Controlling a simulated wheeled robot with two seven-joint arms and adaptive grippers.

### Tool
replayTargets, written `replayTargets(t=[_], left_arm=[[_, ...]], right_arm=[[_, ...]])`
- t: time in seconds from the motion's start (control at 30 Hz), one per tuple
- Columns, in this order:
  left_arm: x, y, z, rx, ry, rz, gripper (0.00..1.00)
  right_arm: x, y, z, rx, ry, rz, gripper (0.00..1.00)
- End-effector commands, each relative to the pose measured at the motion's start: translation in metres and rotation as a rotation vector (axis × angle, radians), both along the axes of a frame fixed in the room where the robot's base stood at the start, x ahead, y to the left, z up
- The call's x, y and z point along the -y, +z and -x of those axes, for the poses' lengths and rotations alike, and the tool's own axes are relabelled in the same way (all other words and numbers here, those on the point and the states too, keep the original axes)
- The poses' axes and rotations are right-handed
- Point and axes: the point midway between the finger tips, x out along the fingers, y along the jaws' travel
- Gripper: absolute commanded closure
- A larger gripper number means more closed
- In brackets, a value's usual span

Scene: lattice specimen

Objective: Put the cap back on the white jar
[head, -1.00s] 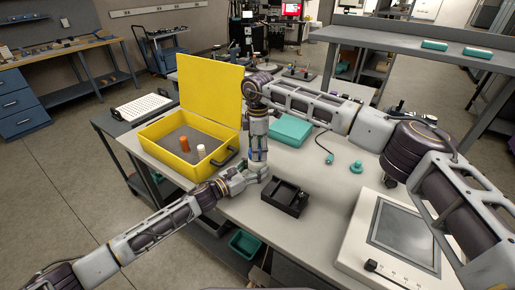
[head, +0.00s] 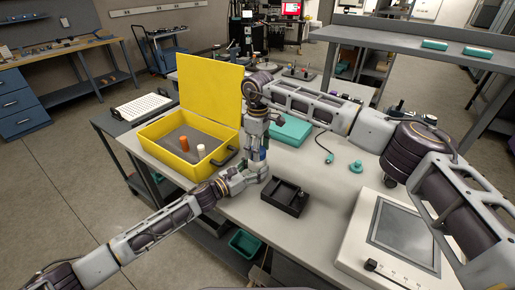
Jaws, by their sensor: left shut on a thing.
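My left gripper (head: 260,172) is low over the front part of the table, behind the black tray. It is shut on a small pale thing that looks like the white jar, mostly hidden by the fingers. My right gripper (head: 260,152) points down from above, right over the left gripper. The two nearly meet, and I cannot make out its fingers or whether it holds the cap. The cap does not show clearly. A small white cylinder (head: 201,151) and an orange cylinder (head: 184,145) stand in the open yellow case (head: 160,150).
A black tray (head: 283,205) lies just in front of the grippers. A teal box (head: 291,130) and a teal knobbed piece (head: 356,167) are farther back. A white device with a grey screen (head: 402,235) fills the table's right front. The case lid (head: 210,92) stands up behind.

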Motion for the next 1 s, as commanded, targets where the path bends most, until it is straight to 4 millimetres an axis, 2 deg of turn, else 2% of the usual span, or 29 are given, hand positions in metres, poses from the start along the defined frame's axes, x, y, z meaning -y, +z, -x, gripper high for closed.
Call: replayTargets(t=[0.17,0.2,0.33,0.73,1.0], left_arm=[[0.001,-0.002,0.002,-0.001,-0.003,-0.002,1.0],[0.001,-0.002,0.002,-0.001,-0.003,-0.002,1.0],[0.001,-0.002,0.001,-0.002,-0.003,-0.001,1.0],[0.0,-0.001,0.0,-0.002,0.0,-0.001,1.0],[0.0,-0.001,0.0,-0.001,0.001,-0.002,1.0]], right_arm=[[0.001,0.002,-0.002,0.005,-0.001,-0.002,0.6],[0.001,0.002,-0.002,0.005,-0.001,-0.001,0.42],[0.001,0.001,-0.001,0.004,0.001,0.0,0.25],[0.0,0.002,0.0,0.001,0.003,0.0,0.24],[0.0,0.022,-0.001,0.003,0.003,0.0,0.24]])
